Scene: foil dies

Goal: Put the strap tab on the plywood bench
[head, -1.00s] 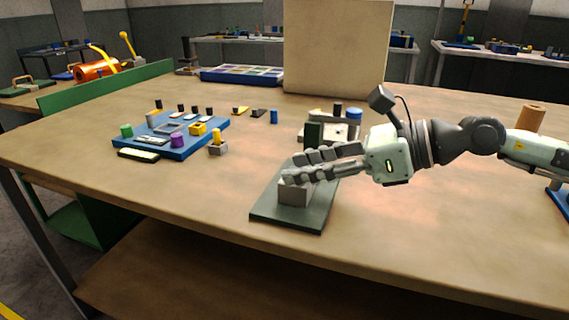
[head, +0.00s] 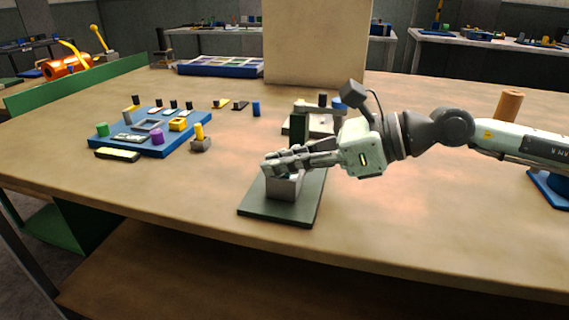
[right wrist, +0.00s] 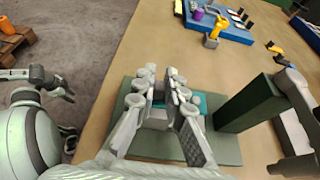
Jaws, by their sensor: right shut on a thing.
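The plywood bench (head: 400,220) is the large brown worktop across the head view. My right gripper (head: 270,164) is at the top of a grey block (head: 284,188) on a dark green plate (head: 270,212). In the right wrist view its fingers (right wrist: 161,84) are drawn together over the block. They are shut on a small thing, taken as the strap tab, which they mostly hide. A teal patch (right wrist: 209,101) shows beside the fingers; I cannot tell whether it belongs to the tab. My left gripper (right wrist: 60,88) shows at the left of the wrist view, off the bench; its opening is unclear.
A dark green upright (head: 299,130) stands at the back of the plate. A blue board (head: 180,147) with several small parts lies to the left, and a tall tan panel (head: 316,45) stands behind. The bench front right of the plate is clear.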

